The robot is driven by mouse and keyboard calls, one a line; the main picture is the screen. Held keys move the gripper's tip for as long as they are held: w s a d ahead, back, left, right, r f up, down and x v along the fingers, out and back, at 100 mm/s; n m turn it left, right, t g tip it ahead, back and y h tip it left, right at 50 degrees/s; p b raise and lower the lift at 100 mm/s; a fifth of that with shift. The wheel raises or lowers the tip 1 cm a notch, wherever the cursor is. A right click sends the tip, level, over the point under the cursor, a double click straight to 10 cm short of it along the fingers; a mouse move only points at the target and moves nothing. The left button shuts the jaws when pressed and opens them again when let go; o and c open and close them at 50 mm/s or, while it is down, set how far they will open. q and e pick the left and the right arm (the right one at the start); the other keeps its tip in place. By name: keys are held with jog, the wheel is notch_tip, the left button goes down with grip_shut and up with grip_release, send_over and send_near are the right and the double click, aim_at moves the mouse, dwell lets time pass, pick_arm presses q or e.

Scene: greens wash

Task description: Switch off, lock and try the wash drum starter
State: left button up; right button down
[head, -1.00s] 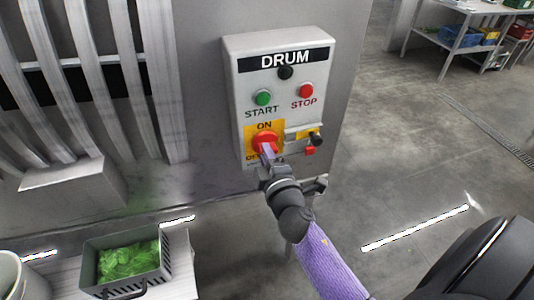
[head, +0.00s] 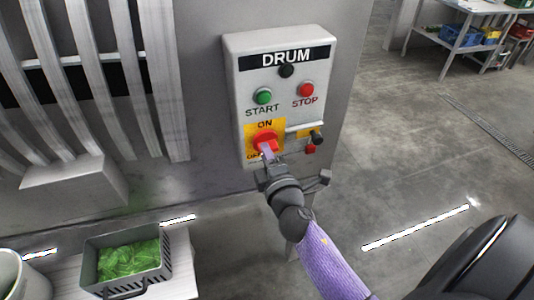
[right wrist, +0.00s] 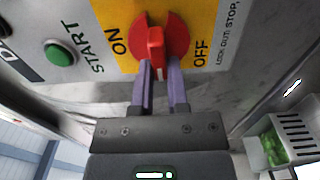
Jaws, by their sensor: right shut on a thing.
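The grey starter box (head: 232,75), marked DRUM, hangs on the machine's side. Its red rotary switch (head: 265,139) sits on a yellow plate (head: 252,128) marked ON above and OFF below. My right gripper (head: 267,152) is shut on the switch handle. In the right wrist view its two fingers (right wrist: 158,78) straddle the red handle (right wrist: 156,45), which stands across the line between ON and OFF. A small red block (head: 310,149), perhaps a padlock, sits right of the switch, near a black knob (head: 317,138). My left gripper is out of view.
Above the switch are a green START button (head: 263,97), a red STOP button (head: 306,90) and a black round part (head: 286,71). A crate of greens (head: 90,262) stands lower left. A table with bins (head: 447,30) is far right. Floor right of the box is clear.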

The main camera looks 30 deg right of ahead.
jog(key=c, duration=0.6)
grip_release()
jog(key=b+v, duration=0.2)
jog(key=v, duration=0.8)
